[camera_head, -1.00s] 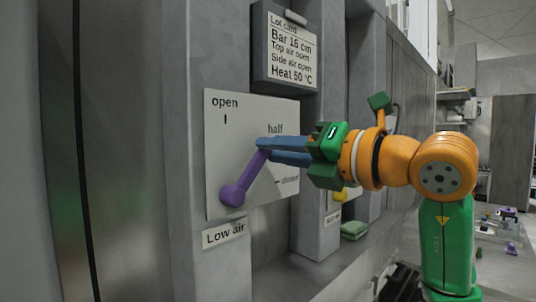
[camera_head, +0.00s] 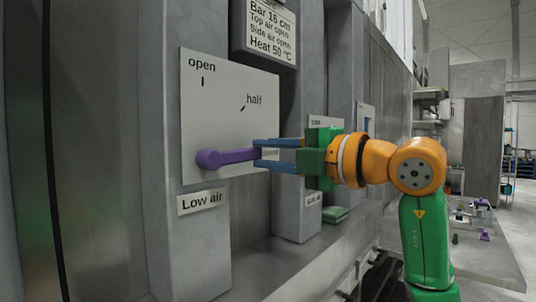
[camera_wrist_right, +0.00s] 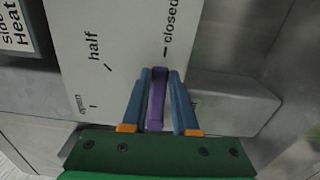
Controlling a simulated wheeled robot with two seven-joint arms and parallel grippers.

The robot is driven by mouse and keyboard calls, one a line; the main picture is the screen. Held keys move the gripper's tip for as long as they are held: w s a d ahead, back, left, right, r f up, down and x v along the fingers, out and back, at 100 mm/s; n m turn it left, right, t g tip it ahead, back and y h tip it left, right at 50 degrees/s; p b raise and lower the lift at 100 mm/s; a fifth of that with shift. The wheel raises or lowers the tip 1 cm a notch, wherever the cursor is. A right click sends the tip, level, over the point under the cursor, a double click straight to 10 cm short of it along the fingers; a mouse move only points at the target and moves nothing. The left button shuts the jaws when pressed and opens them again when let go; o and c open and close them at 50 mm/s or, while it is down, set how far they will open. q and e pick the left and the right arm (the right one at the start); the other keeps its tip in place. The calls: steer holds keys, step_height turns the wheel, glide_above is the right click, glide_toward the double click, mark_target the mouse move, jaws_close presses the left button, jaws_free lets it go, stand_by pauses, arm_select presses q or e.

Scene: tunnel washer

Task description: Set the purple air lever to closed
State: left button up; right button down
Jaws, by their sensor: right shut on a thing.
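My right gripper (camera_head: 262,154) is shut on the lever's free end. In the right wrist view the purple lever (camera_wrist_right: 157,98) is between the blue fingers, in line with the "closed" mark (camera_wrist_right: 165,50). The gripper hides the "closed" mark in the head view. My left gripper is not in view.
A card (camera_head: 270,32) with settings text hangs above the plate. A table (camera_head: 490,258) with small purple items stands at the far right.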

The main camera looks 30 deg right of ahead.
steer(key=shift+f+m, duration=0.25)
steer(key=shift+m, duration=0.15)
steer(key=c, duration=0.7)
jaws_free()
steer(key=shift+w+a, duration=0.1)
steer(key=shift+w, duration=0.05)
steer(key=shift+s+f+b, duration=0.1)
steer(key=shift+s+b, duration=0.2)
steer(key=shift+b, duration=0.1)
steer(key=b+v, duration=0.1)
steer(key=v, duration=0.5)
steer(key=shift+s+b, duration=0.3)
steer(key=shift+b, duration=0.1)
steer(key=shift+w, duration=0.1)
